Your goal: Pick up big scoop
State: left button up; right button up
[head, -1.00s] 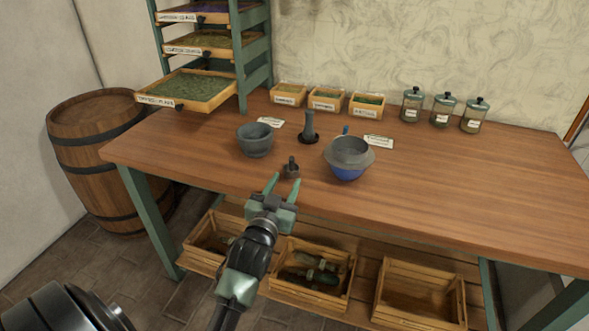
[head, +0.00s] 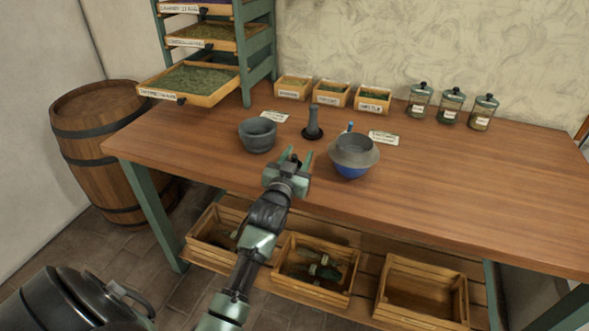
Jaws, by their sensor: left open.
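My left gripper (head: 297,160) is open over the front part of the table, its two green fingertips pointing away from me. A small dark knobbed object (head: 294,159) shows between or just beyond the fingers and is partly hidden by them. I cannot tell whether it is the big scoop, or whether the fingers touch it. Right of the gripper, a grey wide-rimmed vessel (head: 353,149) sits on a blue bowl (head: 351,171), with a small blue tip (head: 350,127) showing behind it. My right gripper is not in view.
On the wooden table (head: 450,185) stand a grey mortar (head: 257,135), a dark upright pestle-like piece (head: 313,124), labelled herb boxes (head: 332,94) and lidded jars (head: 451,106). A tray rack (head: 256,50) is at back left. Crates (head: 420,292) sit below. The table's right side is clear.

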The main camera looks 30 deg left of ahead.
pick_arm(q)
grip_shut()
dwell(1.3)
